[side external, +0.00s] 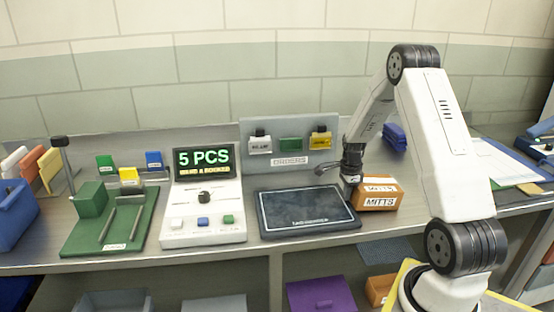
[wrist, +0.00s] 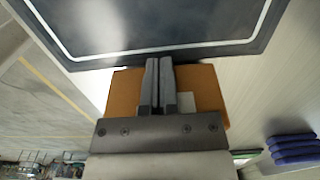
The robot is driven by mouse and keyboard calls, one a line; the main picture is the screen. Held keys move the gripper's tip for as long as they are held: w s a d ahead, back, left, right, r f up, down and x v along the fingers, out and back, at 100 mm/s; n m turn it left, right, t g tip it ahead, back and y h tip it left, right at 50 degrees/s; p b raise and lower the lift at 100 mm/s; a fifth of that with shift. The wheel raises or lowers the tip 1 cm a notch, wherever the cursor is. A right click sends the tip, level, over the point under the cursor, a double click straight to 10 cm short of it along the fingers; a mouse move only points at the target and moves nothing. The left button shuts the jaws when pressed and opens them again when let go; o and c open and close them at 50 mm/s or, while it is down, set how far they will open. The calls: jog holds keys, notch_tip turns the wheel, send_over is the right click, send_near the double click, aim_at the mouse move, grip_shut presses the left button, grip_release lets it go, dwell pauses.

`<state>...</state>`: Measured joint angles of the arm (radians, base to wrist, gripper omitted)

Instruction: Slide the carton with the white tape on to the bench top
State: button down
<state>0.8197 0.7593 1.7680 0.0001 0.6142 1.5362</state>
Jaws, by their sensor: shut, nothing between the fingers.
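A brown carton (side external: 384,203) marked MITTS, with white tape across its top, sits on the steel bench top (side external: 400,228), just right of a dark pad. In the wrist view the carton (wrist: 207,85) shows on both sides of my fingers, with a white patch beside them. My gripper (side external: 349,190) is at the carton's left end, by the pad's right edge. Its fingers (wrist: 160,62) are shut together with nothing between them, and their tips point at the pad's edge. I cannot tell whether they touch the carton.
The dark pad (side external: 307,212) lies left of the carton. A counter unit (side external: 203,215) and a green fixture board (side external: 112,228) stand further left. An orders rack (side external: 290,140) is behind. Blue folded items (side external: 395,137) lie behind my arm. Another brown box (side external: 378,288) is below the bench.

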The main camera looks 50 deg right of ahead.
dwell(0.3)
jog(key=shift+s+d, duration=1.25)
jog(key=shift+d, duration=0.05)
jog(key=shift+w+a, duration=0.35)
jog(key=shift+a, duration=0.05)
jog(key=shift+w+a, duration=1.1)
notch_tip(320, 180, up, 10)
